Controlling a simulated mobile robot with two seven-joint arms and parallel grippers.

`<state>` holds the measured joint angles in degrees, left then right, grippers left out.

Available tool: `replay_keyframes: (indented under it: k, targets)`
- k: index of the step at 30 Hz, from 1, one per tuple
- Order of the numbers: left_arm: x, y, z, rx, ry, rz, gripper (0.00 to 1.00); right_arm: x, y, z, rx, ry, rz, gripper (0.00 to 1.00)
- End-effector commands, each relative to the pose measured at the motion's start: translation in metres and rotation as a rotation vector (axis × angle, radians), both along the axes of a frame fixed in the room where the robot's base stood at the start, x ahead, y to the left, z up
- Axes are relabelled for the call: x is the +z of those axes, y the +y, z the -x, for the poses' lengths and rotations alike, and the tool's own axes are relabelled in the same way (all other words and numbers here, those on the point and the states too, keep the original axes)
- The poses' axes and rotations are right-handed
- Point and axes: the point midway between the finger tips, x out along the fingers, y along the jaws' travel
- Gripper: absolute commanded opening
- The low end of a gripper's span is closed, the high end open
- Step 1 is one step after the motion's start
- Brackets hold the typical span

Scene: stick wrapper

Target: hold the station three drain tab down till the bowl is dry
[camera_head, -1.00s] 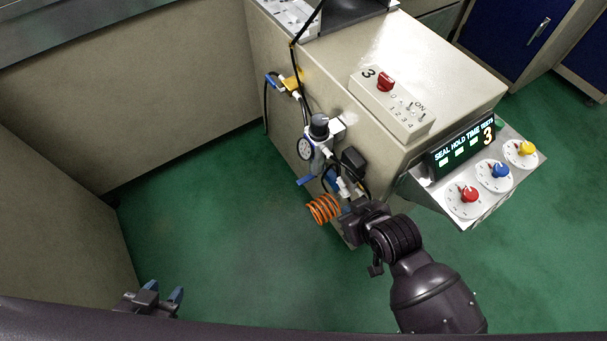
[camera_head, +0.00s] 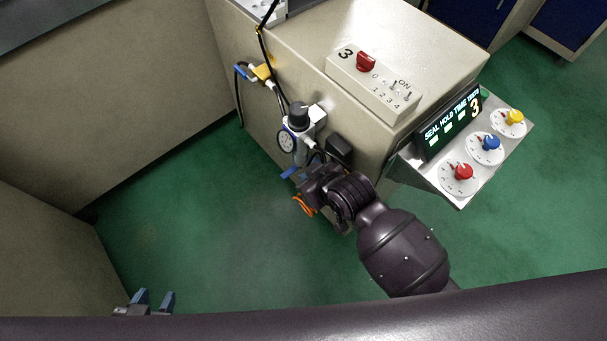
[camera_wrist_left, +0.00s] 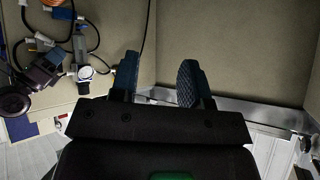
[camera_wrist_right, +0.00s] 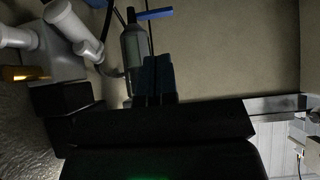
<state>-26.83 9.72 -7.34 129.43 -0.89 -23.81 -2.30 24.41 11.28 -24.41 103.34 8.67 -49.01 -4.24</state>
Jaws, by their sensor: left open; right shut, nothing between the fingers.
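The station three filter regulator has a round gauge (camera_head: 287,141) and stands on the side of the beige machine (camera_head: 440,50). Its blue drain tab (camera_head: 290,172) sticks out at the lower end. In the right wrist view the grey bowl (camera_wrist_right: 133,48) shows with the blue tab (camera_wrist_right: 155,14) at its end. My right gripper (camera_head: 306,182) is beside the tab; its fingers (camera_wrist_right: 158,78) are shut and empty, a gap apart from the tab in that view. I cannot see water in the bowl. My left gripper (camera_head: 153,299) is open and empty, low at the left; its fingers show in the left wrist view (camera_wrist_left: 158,80).
An orange coiled hose (camera_head: 303,207) hangs by my right gripper, mostly hidden. A black box (camera_head: 339,150) and hoses are close by. A switch box marked 3 (camera_head: 375,80) and a dial panel (camera_head: 475,155) are on the machine. Green floor at the left is clear.

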Motion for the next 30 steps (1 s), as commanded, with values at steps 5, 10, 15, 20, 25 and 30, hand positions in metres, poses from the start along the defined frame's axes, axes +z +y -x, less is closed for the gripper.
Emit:
replay_keyframes:
  k: [5,10,15,20,25,30]
  targets:
    - [-0.01,-0.002,0.0,-0.021,0.007,-0.016,0.43,-0.03,0.013,-0.014,-0.001,0.013,-0.002,0.0]
    - [-0.014,-0.004,0.0,-0.041,0.004,-0.033,0.43,-0.049,0.024,-0.029,-0.001,0.013,0.0,0.0]
    - [-0.01,-0.006,-0.004,-0.055,-0.015,-0.043,0.43,-0.06,0.032,-0.041,-0.001,0.009,-0.001,0.0]
    - [-0.004,-0.009,-0.014,-0.069,-0.043,-0.049,0.43,-0.064,0.035,-0.047,-0.001,0.005,0.0,0.0]
    - [-0.003,-0.009,-0.016,-0.073,-0.048,-0.051,0.43,-0.063,0.036,-0.049,-0.001,0.001,0.0,0.0]
    - [-0.004,-0.008,-0.014,-0.074,-0.043,-0.052,0.43,-0.062,0.036,-0.049,-0.001,0.001,0.0,0.0]
